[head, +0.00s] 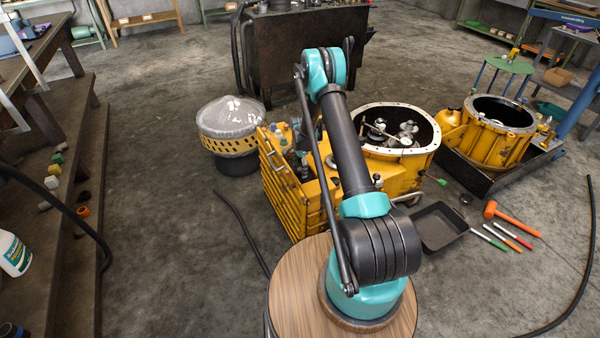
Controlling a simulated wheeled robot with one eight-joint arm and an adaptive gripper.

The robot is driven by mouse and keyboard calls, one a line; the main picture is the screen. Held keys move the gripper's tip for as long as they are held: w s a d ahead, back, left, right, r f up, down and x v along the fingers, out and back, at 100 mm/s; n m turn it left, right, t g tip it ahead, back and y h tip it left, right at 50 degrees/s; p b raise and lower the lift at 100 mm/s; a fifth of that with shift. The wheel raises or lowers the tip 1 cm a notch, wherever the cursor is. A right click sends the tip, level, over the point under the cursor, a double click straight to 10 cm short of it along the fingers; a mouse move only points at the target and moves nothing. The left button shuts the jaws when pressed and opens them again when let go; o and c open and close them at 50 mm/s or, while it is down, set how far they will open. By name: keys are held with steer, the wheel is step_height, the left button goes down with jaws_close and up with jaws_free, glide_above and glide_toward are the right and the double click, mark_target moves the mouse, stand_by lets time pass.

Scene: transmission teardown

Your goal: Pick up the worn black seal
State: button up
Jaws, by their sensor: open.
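A small dark ring-like piece (466,199) lies on the floor to the right of the yellow housing, just above the black tray. It may be the worn black seal, but it is too small to tell. Another small black piece (84,197) is at the left, by the wooden steps, above an orange ring (82,211). My arm rises from the round wooden stand and bends at the top, in front of the yellow housing. I cannot make out my gripper; the far part of my arm is hidden.
A yellow transmission housing (408,165) stands behind my arm, with a second yellow housing (487,142) at the right. A black tray (439,228), an orange mallet (506,214) and several coloured tools lie right. A plastic-wrapped drum (228,120) stands left. Open floor lies front left.

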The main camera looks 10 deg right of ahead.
steer(key=c, duration=1.1)
steer(key=shift+r, duration=0.1)
step_height(320, 180, up, 20)
steer(key=shift+f, duration=0.1)
stand_by(0.3)
